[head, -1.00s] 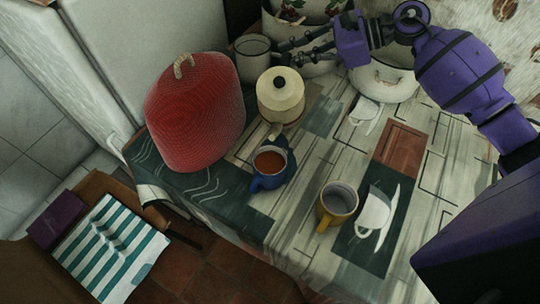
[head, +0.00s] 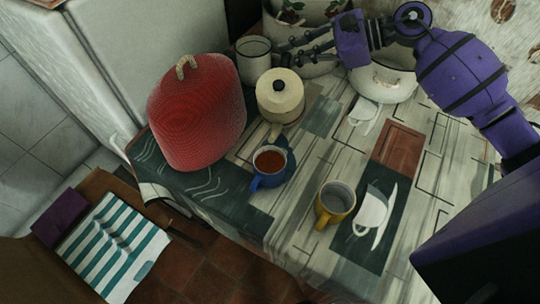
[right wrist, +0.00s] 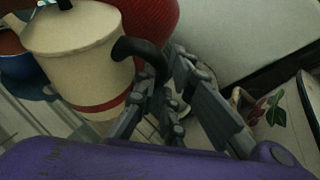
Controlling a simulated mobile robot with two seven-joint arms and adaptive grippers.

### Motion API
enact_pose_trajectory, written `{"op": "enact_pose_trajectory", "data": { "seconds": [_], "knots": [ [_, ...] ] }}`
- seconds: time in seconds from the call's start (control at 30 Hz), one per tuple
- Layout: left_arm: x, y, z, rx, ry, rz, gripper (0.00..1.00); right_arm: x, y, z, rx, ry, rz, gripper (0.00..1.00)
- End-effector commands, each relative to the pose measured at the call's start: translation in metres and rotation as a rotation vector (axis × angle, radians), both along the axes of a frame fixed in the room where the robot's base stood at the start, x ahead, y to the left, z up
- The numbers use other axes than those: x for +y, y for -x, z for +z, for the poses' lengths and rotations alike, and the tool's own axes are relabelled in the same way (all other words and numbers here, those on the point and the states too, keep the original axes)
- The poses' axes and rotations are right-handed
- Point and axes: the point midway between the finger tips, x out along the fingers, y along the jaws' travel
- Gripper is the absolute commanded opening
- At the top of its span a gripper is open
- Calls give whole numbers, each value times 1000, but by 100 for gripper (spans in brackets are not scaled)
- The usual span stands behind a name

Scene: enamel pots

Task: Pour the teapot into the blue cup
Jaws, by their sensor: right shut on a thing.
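The cream teapot (head: 282,112) has a black lid knob, and its spout points toward the blue cup (head: 265,183). It looks close to upright. Its spout tip is just behind the cup's far rim in the head view; I cannot tell whether they touch. The cup stands upright and holds reddish-brown liquid. My right gripper (head: 284,56) is behind the teapot. In the right wrist view, its fingers (right wrist: 158,98) are shut on the teapot's dark handle (right wrist: 143,52). The teapot's red band shows there, and the blue cup (right wrist: 14,66) is partly hidden behind it. My left gripper is out of view.
A red cosy (head: 196,115) stands left of the teapot, and a grey mug (head: 253,60) behind it. White pots (head: 385,82) stand at the back. The table (head: 300,245) is bare at its front edge.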

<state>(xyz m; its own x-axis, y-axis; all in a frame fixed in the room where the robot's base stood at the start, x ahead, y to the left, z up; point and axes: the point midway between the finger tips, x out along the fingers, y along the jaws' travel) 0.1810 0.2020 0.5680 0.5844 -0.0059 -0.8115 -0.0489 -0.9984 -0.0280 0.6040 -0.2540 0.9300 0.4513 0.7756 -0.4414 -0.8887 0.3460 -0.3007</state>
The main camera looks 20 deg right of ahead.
Motion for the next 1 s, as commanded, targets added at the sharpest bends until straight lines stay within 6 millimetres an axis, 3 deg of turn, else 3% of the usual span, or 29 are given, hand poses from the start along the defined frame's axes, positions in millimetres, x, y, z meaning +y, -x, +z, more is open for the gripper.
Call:
{"op": "enact_pose_trajectory", "data": {
  "seconds": [1.0],
  "knots": [
    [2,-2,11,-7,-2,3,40,5,7,15,-52,25,-1,0]
  ]
}}
